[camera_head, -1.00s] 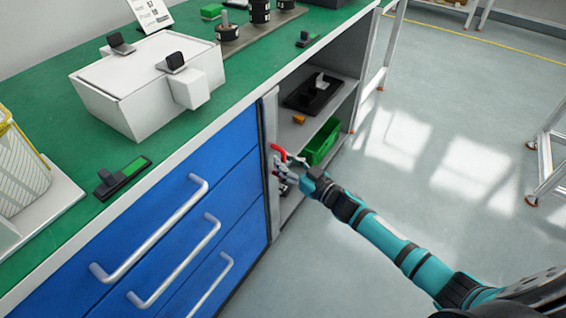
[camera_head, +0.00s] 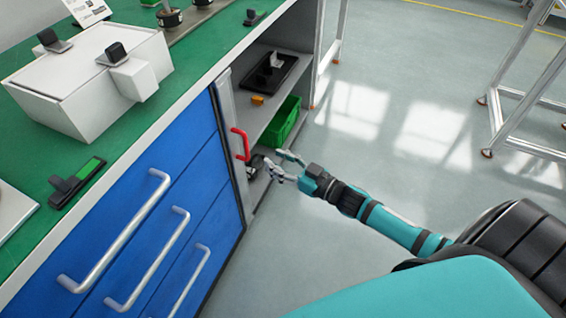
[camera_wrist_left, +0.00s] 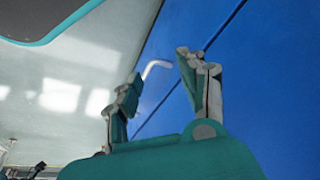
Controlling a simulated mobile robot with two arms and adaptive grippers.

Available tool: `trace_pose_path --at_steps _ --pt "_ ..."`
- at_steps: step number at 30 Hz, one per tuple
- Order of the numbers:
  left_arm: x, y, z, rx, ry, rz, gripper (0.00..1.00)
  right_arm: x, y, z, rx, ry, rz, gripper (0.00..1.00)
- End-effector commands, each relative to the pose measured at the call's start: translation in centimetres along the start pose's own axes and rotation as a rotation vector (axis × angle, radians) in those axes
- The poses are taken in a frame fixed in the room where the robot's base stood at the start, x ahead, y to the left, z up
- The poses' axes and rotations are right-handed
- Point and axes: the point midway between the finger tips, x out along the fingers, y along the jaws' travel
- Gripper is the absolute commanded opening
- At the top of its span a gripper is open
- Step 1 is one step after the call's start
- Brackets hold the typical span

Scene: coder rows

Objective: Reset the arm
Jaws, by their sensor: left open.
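My right arm reaches in from the lower right in the head view. Its gripper (camera_head: 280,164) has its fingers spread and looks empty. It is in front of the open cabinet, just right of the red handle (camera_head: 240,145) and apart from it. The red handle is on the edge of the grey cabinet door (camera_head: 232,130), which stands open. My left gripper (camera_wrist_left: 159,68) is open and empty in the left wrist view, in front of a blue drawer front (camera_wrist_left: 225,65). The left arm does not show in the head view.
The cabinet holds a green bin (camera_head: 282,123), a black tray (camera_head: 270,82) and a small orange block (camera_head: 257,100). A white box (camera_head: 70,80) stands on the green bench top. Blue drawers (camera_head: 150,215) have silver handles. A metal frame (camera_head: 510,95) stands right; floor between is clear.

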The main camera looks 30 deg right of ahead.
Motion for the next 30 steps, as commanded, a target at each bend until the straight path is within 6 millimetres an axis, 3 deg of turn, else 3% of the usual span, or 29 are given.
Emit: trace_pose_path --at_steps 6,23,30 --pt "0.0 0.0 0.0 0.0 -0.001 0.0 0.42 -1.5 0.0 0.0 -0.001 0.0 0.0 0.36" --pt "0.0 0.0 0.0 0.0 -0.001 0.0 0.42 -1.5 -0.1 0.2 0.002 -0.01 0.015 0.36" --pt "0.0 0.0 0.0 0.0 -0.001 0.0 0.42 -2.3 -1.8 2.4 0.018 -0.218 0.216 0.36"
